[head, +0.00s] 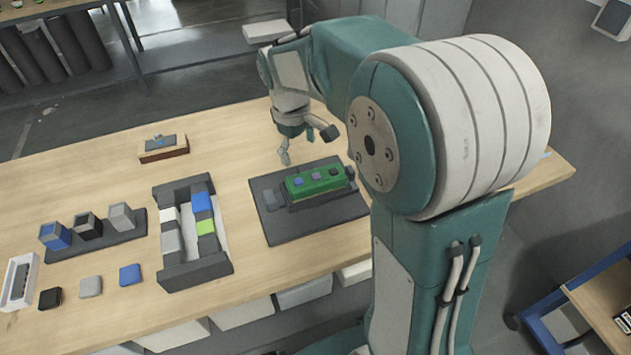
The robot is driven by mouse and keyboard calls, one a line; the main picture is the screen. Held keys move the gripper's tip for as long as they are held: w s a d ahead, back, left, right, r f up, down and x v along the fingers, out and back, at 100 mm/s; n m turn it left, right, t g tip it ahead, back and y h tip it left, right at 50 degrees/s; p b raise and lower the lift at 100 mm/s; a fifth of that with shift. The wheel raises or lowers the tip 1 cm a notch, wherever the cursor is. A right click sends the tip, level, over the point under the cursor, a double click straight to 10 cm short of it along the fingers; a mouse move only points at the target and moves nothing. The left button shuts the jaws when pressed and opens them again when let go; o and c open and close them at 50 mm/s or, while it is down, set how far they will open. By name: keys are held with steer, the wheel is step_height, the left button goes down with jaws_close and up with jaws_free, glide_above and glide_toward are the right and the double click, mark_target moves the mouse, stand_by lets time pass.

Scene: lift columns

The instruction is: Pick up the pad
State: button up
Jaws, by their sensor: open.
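Several flat square pieces could be the pad; I cannot tell which one is meant. A black pad (50,298), a grey pad (91,287) and a blue pad (131,274) lie in a row at the table's front left. Small blue and dark squares also sit on a green block (316,181), which rests in a dark holder on a dark board (278,229). My gripper (294,150) is open and appears empty, pointing down above the table just behind the green block.
The wooden table (225,130) is clear at the back middle. A dark rack (195,273) holds coloured blocks. Left of it, a dark stand (122,230) carries blue, black and grey cubes. A small wooden box (163,152) stands behind. A white tray (32,265) is at far left.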

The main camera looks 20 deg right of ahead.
mark_target(316, 175)
steer(key=n, duration=0.4)
steer(key=n+h, duration=0.1)
steer(key=n, duration=0.2)
steer(key=shift+d+f, duration=0.25)
steer(key=shift+f, duration=0.1)
steer(key=n, duration=0.4)
steer(key=shift+d+f+h, duration=0.15)
steer(key=shift+h, duration=0.25)
steer(key=shift+d+f+n, duration=0.1)
steer(key=shift+f+n, duration=0.05)
steer(key=shift+n, duration=0.25)
steer(key=x, duration=0.5)
steer(key=shift+w+d+f, duration=0.1)
steer(key=shift+f, duration=0.05)
steer(key=x, duration=0.5)
steer(key=shift+w+d, duration=0.1)
steer(key=shift+d, duration=0.2)
steer(key=c, duration=1.1)
